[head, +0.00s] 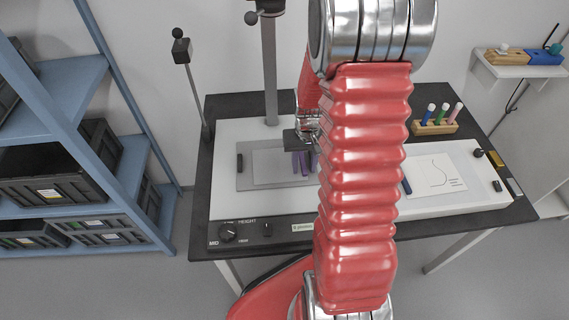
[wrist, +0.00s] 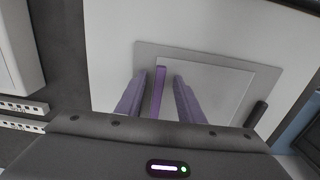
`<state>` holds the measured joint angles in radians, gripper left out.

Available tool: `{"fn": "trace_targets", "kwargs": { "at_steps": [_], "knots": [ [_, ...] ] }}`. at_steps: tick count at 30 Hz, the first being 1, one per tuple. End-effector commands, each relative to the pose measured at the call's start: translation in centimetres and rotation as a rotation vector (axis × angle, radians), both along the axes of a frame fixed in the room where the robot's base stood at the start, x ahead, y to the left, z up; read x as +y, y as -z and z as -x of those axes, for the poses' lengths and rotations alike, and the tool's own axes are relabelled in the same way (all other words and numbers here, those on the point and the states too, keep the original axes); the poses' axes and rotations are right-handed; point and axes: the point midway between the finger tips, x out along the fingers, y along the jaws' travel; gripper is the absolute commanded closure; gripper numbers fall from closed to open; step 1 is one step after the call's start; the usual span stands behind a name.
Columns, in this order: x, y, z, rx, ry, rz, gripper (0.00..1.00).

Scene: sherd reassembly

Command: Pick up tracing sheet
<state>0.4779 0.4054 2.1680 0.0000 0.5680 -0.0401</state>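A pale grey sheet, likely the tracing sheet (wrist: 213,90), lies flat on a darker grey plate (wrist: 262,70) in the wrist view. A purple strip (wrist: 159,92) stands at its left part, between the two fingers of my gripper (wrist: 160,76). The fingers are apart, with a gap on each side of the strip, so my gripper is open. In the head view the sheet (head: 268,165) lies on the left of the white worktop. My gripper (head: 303,163) is over its right part, and my arm hides some of that area. I cannot tell how high the fingertips are.
A white paper with a drawn curve (head: 437,172) lies on the worktop's right. A pen block (head: 435,127) stands behind it. A dark bar (head: 240,163) lies left of the sheet. A post (head: 270,75) rises behind. Blue shelving (head: 75,150) with black crates stands left.

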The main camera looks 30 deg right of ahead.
Motion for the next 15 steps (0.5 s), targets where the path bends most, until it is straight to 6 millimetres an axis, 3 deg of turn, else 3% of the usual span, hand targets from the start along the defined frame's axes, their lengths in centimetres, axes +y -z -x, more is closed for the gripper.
{"fn": "trace_targets", "kwargs": {
  "at_steps": [2,15],
  "knots": [
    [0.01,0.02,0.02,0.0,0.0,0.0,0.66],
    [0.01,0.01,0.03,0.001,0.0,0.0,0.97]
  ]
}}
